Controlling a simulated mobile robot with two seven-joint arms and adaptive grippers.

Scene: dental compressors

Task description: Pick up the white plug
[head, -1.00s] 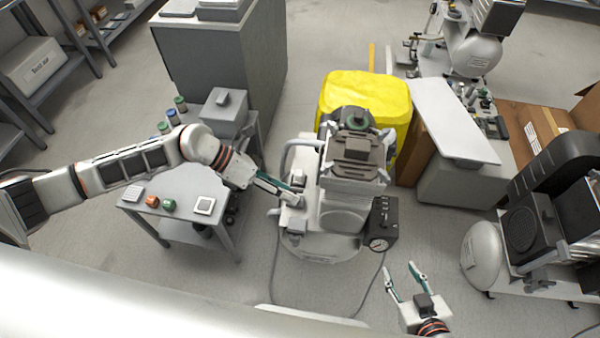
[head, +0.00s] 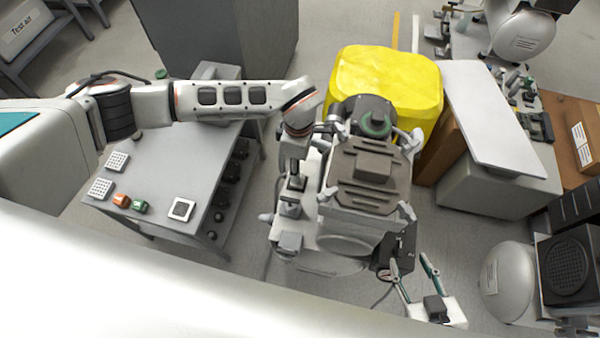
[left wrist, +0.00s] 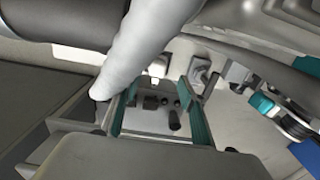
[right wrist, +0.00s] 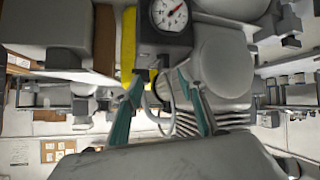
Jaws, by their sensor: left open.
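I cannot make out the white plug for certain in any view. A small pale piece (left wrist: 157,81) shows beyond my left fingertips in the left wrist view, too small to identify. My left gripper (left wrist: 158,104) is open, its teal fingers apart with small dark fittings visible between them. In the head view its wrist hangs over the left side of the middle compressor (head: 345,244), and its fingertips are hard to make out. My right gripper (head: 409,262) is open and empty at the compressor's lower right; its fingers also show in the right wrist view (right wrist: 160,82).
A grey bench (head: 165,175) with small buttons stands left of the compressor. A yellow covered box (head: 385,80) stands behind it. A pressure gauge (right wrist: 172,18) is near my right fingers. A thick pale tube (left wrist: 145,45) crosses beside my left fingers. Another compressor (head: 510,280) stands right.

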